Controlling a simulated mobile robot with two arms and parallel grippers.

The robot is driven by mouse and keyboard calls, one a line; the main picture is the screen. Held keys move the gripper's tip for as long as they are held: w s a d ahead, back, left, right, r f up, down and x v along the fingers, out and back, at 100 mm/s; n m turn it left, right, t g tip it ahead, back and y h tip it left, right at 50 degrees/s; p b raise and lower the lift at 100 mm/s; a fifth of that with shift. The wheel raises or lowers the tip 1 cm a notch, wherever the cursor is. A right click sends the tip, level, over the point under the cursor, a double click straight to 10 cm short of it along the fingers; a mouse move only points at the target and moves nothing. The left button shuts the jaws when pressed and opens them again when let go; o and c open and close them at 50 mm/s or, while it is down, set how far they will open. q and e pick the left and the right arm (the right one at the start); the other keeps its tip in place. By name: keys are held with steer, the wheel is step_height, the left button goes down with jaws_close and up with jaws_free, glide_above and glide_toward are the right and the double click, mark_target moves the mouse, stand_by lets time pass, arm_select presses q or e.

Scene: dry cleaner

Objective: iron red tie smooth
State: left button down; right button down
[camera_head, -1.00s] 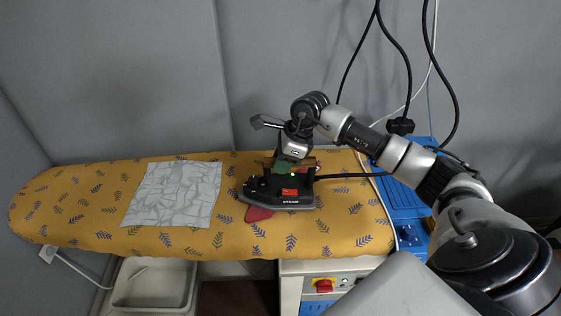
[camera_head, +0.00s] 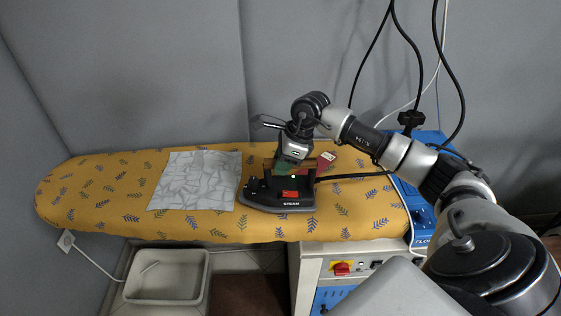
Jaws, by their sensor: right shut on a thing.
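The black iron (camera_head: 292,194), marked STEAM, sits on the yellow patterned ironing board, right of its middle. A small part of the red tie (camera_head: 326,161) shows behind and to the right of the iron. The rest of the tie is hidden under or behind the iron, so I cannot tell how smooth it is. My left gripper is not in view.
The ironing board (camera_head: 110,198) is bare at its left end. A grey crinkle-patterned cloth (camera_head: 196,180) lies close left of the iron. A black cord (camera_head: 352,177) runs right from the iron. A pale basin (camera_head: 168,275) stands below.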

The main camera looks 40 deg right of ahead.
steer(key=r, duration=0.3)
steer(key=shift+w+d, duration=0.15)
steer(key=shift+w, duration=0.05)
steer(key=shift+w+p+v, duration=0.2)
steer(key=shift+p+v, duration=0.5)
steer(key=shift+v, duration=0.4)
step_height(320, 180, up, 2)
steer(key=shift+r+p, duration=0.25)
steer(key=shift+p, duration=0.3)
steer(key=shift+r, duration=0.45)
